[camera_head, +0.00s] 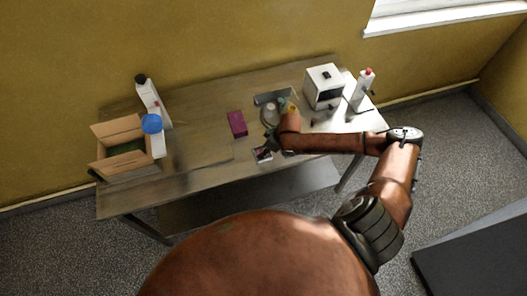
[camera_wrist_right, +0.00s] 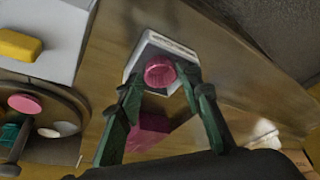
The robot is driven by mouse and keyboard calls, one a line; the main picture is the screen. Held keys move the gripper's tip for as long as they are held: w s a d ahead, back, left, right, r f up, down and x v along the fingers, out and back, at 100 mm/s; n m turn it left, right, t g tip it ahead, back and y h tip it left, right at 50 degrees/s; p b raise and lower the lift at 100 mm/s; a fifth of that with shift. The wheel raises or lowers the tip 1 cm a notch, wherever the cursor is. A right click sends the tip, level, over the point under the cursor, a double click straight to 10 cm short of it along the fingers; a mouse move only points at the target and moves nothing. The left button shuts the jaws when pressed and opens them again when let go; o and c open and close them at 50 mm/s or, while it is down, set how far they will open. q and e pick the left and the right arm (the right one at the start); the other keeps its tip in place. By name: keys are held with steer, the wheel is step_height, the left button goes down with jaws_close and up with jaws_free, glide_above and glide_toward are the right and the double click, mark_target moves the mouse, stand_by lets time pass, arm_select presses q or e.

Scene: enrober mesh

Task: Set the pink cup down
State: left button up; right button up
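The pink cup (camera_wrist_right: 160,72) is a small round pink piece in the right wrist view. It sits between the two fingertips of my right gripper (camera_wrist_right: 162,82), which close in on its sides. Behind it in that view is a small white-rimmed tray (camera_wrist_right: 153,43); I cannot tell whether the cup touches it. In the head view this tray (camera_head: 263,154) lies near the table's front edge, just below my right gripper (camera_head: 271,141). The cup is too small to make out clearly there. My left gripper is not in view.
A magenta box (camera_head: 237,123) stands left of the gripper. A round dish (camera_wrist_right: 60,110) holds another pink round piece (camera_wrist_right: 25,103). A white machine (camera_head: 323,87) and a bottle (camera_head: 362,90) are at right. An open carton (camera_head: 119,130) and bottles are at left.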

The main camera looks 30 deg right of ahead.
steer(key=v, duration=1.1)
steer(key=shift+f, duration=0.1)
